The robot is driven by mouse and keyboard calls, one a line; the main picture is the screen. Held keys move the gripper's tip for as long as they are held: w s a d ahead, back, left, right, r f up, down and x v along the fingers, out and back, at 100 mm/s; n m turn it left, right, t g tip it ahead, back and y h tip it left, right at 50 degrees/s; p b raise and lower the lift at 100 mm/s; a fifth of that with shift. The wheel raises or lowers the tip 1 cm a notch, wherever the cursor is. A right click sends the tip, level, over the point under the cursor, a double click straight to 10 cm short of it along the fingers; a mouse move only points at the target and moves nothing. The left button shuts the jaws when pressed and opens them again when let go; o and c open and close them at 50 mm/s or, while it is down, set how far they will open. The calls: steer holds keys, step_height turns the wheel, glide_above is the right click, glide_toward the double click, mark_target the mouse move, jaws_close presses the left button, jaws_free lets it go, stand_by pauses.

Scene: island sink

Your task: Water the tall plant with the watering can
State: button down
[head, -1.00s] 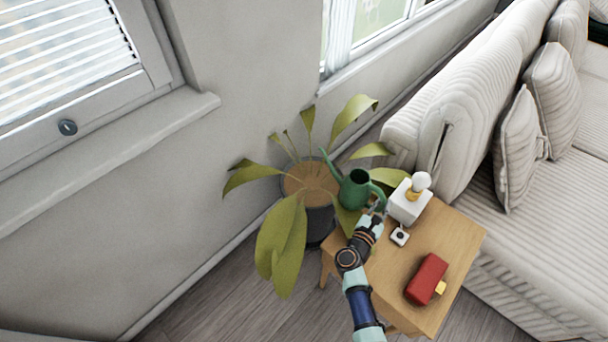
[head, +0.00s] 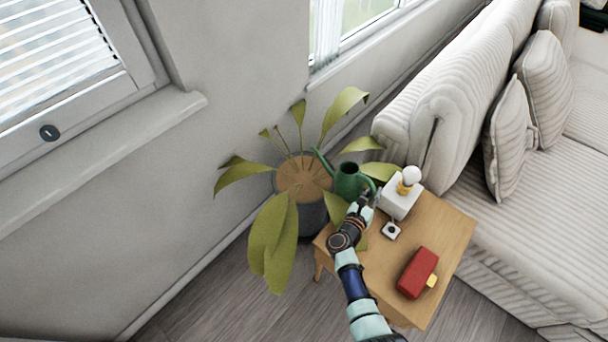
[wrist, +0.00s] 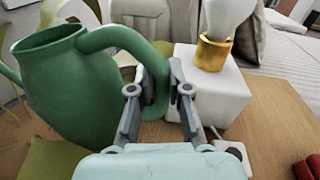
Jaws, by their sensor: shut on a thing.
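The green watering can (head: 347,182) is held by its handle at the edge of the small table, with its spout pointing left over the plant pot. In the wrist view the can (wrist: 62,95) fills the left side and looks roughly upright, with its open top showing. My gripper (head: 364,199) is shut on the can's handle; in the wrist view its fingers (wrist: 156,85) sit on either side of the handle. The tall plant (head: 278,235) has broad yellow-green leaves and stands in a dark pot (head: 313,217) with brown soil (head: 303,176), left of the table. No water is visible.
The wooden side table (head: 443,235) holds a white lamp (head: 400,200) with a bulb close to my gripper, a small white switch box (head: 391,231) and a red object (head: 418,272). A sofa (head: 530,215) stands right. A wall (head: 230,100) is behind the plant.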

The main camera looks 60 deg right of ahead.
mark_target(370, 184)
steer(key=shift+w+d+r+n+p, duration=0.2)
steer(key=shift+w+r+n+p, duration=0.25)
steer(key=shift+w+r+p, duration=0.15)
steer(key=shift+w+d+r+n+p, duration=0.15)
steer(key=shift+w+r+n+p, duration=0.35)
steer(key=shift+p, duration=0.2)
steer(key=shift+w+f, duration=0.1)
steer(key=shift+w, duration=0.1)
steer(key=shift+w+n, duration=0.2)
steer(key=shift+n, duration=0.05)
steer(key=shift+w+d+r, duration=0.15)
steer(key=shift+w+r, duration=0.1)
